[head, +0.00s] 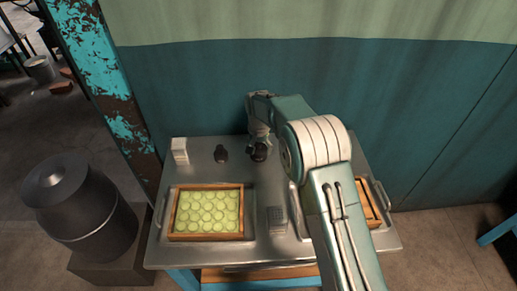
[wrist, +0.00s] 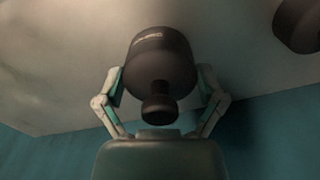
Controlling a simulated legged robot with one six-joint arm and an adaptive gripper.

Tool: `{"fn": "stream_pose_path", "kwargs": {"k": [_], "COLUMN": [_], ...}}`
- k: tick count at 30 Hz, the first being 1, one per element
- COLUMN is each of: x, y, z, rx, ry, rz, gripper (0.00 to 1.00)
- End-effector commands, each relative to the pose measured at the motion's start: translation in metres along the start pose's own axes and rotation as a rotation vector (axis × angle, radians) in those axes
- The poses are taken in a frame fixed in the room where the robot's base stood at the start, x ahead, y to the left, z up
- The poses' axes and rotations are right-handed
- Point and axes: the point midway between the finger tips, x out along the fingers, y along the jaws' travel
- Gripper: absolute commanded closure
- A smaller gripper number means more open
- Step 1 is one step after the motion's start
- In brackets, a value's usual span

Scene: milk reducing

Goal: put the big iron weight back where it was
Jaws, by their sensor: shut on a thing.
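My gripper (head: 259,146) is at the back of the metal table, shut on a dark iron weight (head: 259,153). In the wrist view the weight (wrist: 162,62) is a thick dark cylinder with a narrow neck and knob, with pale lettering on its side. The fingers of my gripper (wrist: 160,88) press on it from both sides. A second dark weight (head: 221,154) stands on the table just left of my gripper; part of it shows at the upper right of the wrist view (wrist: 298,24). I cannot tell whether the held weight touches the table.
A white block (head: 180,150) stands at the table's back left corner. A wooden tray of round green pieces (head: 208,238) lies at the front left. A small grey grid-topped block (head: 277,220) is mid-table. Another wooden tray (head: 372,210) is partly behind my arm. A large dark can (head: 82,210) stands left.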

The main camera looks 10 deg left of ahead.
Motion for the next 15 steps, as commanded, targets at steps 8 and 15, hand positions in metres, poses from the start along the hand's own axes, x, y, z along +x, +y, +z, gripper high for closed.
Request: {"fn": "stream_pose_path", "kwargs": {"k": [8, 15], "x": [0.0015, 0.0019], "y": [0.0, -0.0002], "z": [0.0, -0.0001], "rx": [0.0, 0.0], "ry": [0.0, -0.001], "rz": [0.0, 0.001], "gripper": [0.0, 0.0]}}
